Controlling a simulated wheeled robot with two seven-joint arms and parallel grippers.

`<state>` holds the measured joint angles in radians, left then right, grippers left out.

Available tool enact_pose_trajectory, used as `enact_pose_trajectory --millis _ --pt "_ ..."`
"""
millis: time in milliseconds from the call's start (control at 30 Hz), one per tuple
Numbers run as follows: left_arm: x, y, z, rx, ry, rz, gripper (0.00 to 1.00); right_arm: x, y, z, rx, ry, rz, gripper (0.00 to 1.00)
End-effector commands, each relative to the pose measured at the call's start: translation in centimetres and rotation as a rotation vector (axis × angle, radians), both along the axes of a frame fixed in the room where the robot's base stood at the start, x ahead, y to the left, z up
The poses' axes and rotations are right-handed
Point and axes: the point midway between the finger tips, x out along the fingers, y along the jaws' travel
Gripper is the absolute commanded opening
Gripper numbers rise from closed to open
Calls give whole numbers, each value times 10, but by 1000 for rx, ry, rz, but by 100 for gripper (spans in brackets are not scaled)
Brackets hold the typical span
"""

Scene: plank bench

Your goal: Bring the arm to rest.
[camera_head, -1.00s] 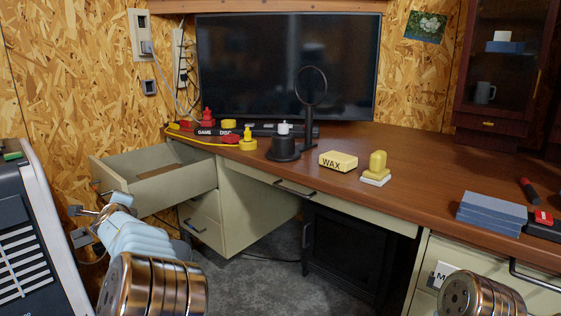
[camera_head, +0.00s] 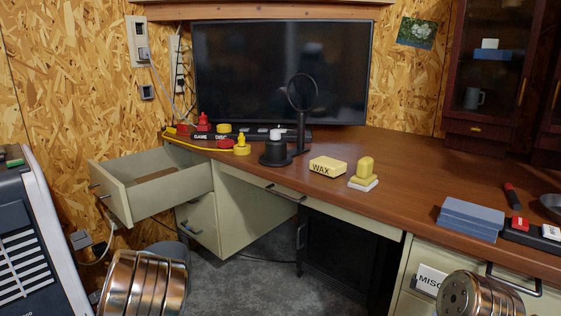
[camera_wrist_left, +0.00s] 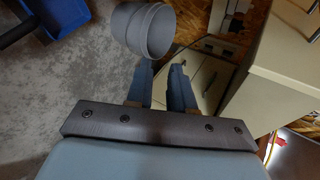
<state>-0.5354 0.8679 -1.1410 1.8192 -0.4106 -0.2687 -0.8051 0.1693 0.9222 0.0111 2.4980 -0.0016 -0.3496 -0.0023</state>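My left gripper (camera_wrist_left: 162,72) shows in the left wrist view with its two dark fingers apart and nothing between them. In the head view the gripper itself is out of sight, and only a copper-coloured link of my left arm shows at the bottom left. A copper link of my other arm shows at the bottom right; my right gripper is not in view. The left desk drawer (camera_head: 140,192) stands pulled open, and my left arm's visible link is below and in front of it.
A grey bin-like cylinder (camera_wrist_left: 147,30) appears just beyond the fingers. The desk top (camera_head: 400,165) holds a wax box (camera_head: 327,167), a yellow stamp-like block (camera_head: 364,172), a black ring stand (camera_head: 301,120) and blue boxes (camera_head: 471,217). A dark-and-grey machine (camera_head: 35,235) stands at left.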

Motion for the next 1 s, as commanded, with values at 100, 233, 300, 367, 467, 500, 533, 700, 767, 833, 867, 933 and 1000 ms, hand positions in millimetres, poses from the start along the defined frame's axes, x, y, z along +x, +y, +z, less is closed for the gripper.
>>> enact_pose_trajectory --millis 100,233,300,367,467,500,533,700,767,833,867,933,1000 --pt "-35 -20 -64 -208 65 103 22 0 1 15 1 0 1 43" --pt "-98 -66 -142 -505 162 291 22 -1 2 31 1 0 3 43" --pt "-139 -100 -174 -665 222 411 22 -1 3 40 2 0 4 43" --pt "-175 -133 -194 -798 277 526 22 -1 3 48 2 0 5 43" --pt "-235 -190 -208 -992 373 720 22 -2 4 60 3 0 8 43" --pt "-255 -211 -208 -1057 409 793 22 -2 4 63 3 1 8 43" --pt "-269 -226 -206 -1100 434 844 22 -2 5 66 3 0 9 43" --pt "-323 -283 -189 -1256 543 1054 22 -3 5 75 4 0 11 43" --pt "-333 -293 -184 -1280 562 1093 22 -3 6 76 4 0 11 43" --pt "-338 -299 -182 -1296 575 1115 22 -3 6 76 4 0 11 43" --pt "-339 -300 -181 -1298 578 1120 22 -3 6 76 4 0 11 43" --pt "-339 -301 -181 -1301 579 1122 22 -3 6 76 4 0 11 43" --pt "-339 -301 -182 -1300 578 1121 22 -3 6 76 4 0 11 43"
